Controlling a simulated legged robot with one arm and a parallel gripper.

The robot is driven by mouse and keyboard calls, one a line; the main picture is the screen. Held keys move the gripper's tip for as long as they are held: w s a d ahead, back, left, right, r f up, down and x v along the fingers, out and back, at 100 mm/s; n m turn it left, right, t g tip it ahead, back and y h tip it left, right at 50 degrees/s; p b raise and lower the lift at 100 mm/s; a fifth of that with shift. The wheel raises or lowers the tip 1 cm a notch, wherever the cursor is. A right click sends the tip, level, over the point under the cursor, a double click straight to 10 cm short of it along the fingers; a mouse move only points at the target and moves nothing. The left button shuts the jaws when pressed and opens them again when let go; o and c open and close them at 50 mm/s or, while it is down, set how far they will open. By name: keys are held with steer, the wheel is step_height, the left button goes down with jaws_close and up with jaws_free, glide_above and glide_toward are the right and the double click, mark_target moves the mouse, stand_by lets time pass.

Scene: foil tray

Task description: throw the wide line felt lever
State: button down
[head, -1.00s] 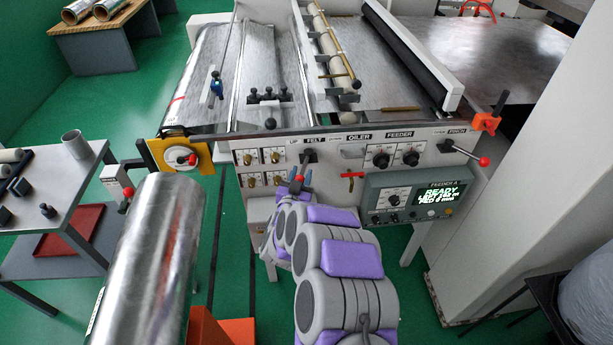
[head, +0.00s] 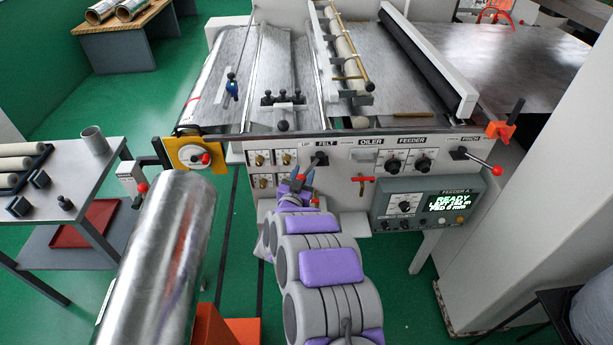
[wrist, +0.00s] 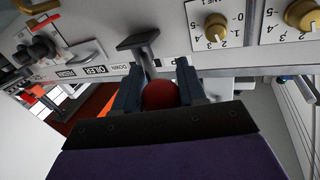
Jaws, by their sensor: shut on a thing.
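The felt lever (head: 320,160) sits on the white front panel under the FELT label. Its dark block and shaft show above my gripper, and the shaft points down. My gripper (head: 303,180) is at the lever's lower end, below the block. In the wrist view my gripper (wrist: 160,90) has its two dark fingers on either side of the red knob, shut on it. The knob's lower part is hidden by my gripper.
Brass dials (head: 261,158) sit left of the lever. A small red handle (head: 362,180) and the grey FEEDER A box (head: 425,203) are to the right. A large metal roll (head: 155,260) stands at front left. Green floor is clear beneath the panel.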

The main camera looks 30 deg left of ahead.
steer(key=shift+s+a+r, duration=0.1)
steer(key=shift+a+r, duration=0.05)
steer(key=shift+a, duration=0.45)
steer(key=shift+d, duration=0.1)
steer(key=c, duration=0.9)
jaws_free()
steer(key=shift+o, duration=0.9)
steer(key=shift+w+a+f, duration=0.2)
steer(key=shift+w+f, duration=0.05)
steer(key=shift+d+r, duration=0.1)
steer(key=shift+d, duration=0.25)
steer(key=shift+s, duration=0.25)
steer(key=b+v, duration=0.2)
steer(key=v, duration=1.4)
steer(key=shift+s, duration=0.4)
